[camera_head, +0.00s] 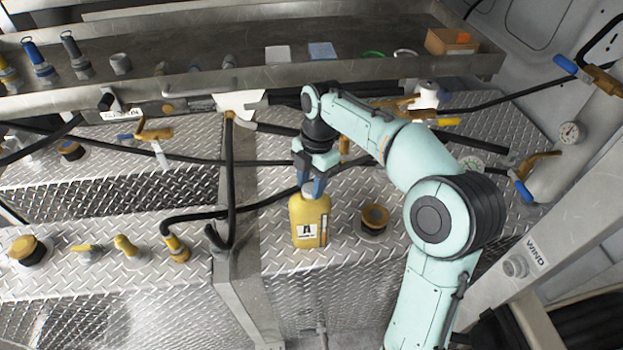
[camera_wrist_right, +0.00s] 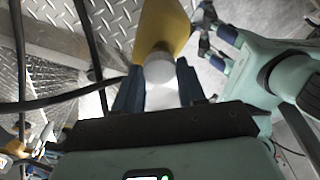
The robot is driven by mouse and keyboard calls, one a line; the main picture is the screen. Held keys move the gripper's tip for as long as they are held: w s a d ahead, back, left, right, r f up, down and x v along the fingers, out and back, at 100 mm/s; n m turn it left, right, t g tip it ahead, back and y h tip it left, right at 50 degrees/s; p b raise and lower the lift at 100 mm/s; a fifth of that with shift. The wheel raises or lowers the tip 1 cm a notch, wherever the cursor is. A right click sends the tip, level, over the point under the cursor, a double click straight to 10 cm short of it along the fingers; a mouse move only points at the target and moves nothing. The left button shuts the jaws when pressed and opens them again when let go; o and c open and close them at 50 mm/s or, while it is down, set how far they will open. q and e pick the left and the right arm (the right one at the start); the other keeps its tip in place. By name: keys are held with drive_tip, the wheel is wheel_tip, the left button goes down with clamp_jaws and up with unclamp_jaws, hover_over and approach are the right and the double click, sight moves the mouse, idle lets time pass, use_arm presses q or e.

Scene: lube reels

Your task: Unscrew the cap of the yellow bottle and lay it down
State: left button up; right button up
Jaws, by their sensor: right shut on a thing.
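The yellow bottle (camera_head: 309,218) stands upright on the diamond-plate deck, with a white label marked A. My right gripper (camera_head: 313,187) points down at its top, its blue fingers shut on the pale cap. In the right wrist view the round white-grey cap (camera_wrist_right: 160,69) sits between the fingertips (camera_wrist_right: 160,88), in line with the yellow bottle (camera_wrist_right: 163,30). Whether the cap is still on the thread cannot be seen. My left gripper (camera_wrist_right: 207,32) shows only in the right wrist view, away from the bottle, with its fingers apart and nothing between them.
A black-and-yellow cap fitting (camera_head: 374,220) is on the deck right of the bottle. Black hoses (camera_head: 230,180) run left of and behind it. A steel tray (camera_head: 240,85) with small items spans the back.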

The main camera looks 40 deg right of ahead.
drive_tip(key=shift+w+f+n, duration=0.1)
drive_tip(key=shift+w+n, duration=0.05)
drive_tip(key=shift+n, duration=0.85)
use_arm(q)
drive_tip(key=shift+w+r, duration=0.35)
drive_tip(key=shift+w, duration=0.1)
use_arm(e)
drive_tip(key=shift+a, duration=0.1)
drive_tip(key=shift+n+g+p, duration=0.3)
drive_tip(key=shift+n+p, duration=0.05)
drive_tip(key=shift+n, duration=1.35)
drive_tip(key=shift+f+n, duration=0.1)
drive_tip(key=shift+n, duration=0.7)
use_arm(q)
drive_tip(key=shift+w+r, duration=0.4)
drive_tip(key=shift+w, duration=0.05)
use_arm(e)
drive_tip(key=shift+g, duration=0.3)
